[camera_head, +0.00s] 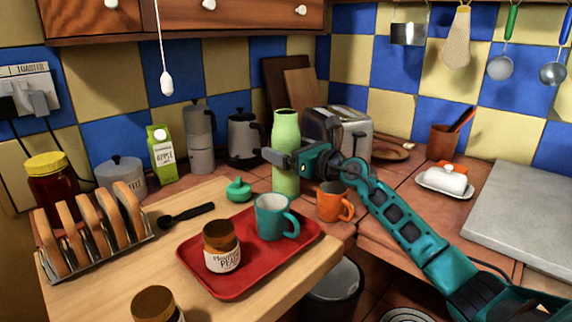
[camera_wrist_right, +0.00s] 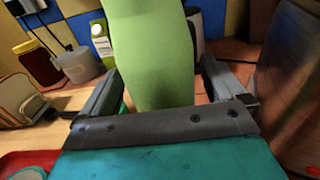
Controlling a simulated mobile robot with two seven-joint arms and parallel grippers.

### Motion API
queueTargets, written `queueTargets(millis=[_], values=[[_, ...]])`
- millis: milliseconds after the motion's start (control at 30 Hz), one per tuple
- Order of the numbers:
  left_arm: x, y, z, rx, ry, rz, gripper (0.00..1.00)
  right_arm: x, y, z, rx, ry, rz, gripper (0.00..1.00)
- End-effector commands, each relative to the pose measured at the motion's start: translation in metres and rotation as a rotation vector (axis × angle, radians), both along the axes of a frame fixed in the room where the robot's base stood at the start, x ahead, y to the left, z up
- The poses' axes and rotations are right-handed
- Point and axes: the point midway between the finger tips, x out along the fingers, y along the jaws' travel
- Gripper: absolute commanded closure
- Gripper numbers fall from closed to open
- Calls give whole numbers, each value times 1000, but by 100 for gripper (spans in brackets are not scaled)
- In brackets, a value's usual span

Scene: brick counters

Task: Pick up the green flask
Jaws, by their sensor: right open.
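The green flask (camera_head: 286,182) stands upright at the back edge of the wooden board, behind the red tray. My right gripper (camera_head: 285,158) is at the flask's upper body, reaching in from the right. In the right wrist view the green flask (camera_wrist_right: 150,55) fills the space between the two fingers of my open right gripper (camera_wrist_right: 160,95). The flask's top and base are out of that view. I cannot tell whether a finger touches it. My left gripper is not in view.
A teal mug (camera_head: 270,217) and a jar (camera_head: 221,250) stand on the red tray (camera_head: 240,288). An orange mug (camera_head: 332,201) is just right of the flask.

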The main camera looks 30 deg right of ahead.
Motion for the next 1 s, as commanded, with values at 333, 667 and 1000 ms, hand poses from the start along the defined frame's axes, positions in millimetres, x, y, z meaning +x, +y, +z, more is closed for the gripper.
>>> queueTargets(millis=[333, 667, 1000], values=[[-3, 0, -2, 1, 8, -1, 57, 0, 0, 0, 0, -1, -1, 26], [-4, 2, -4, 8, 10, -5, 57, 0, -1, 0, -1, -1, -1, 58], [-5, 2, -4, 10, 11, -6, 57, 0, -1, 3, 1, -6, -2, 80]])
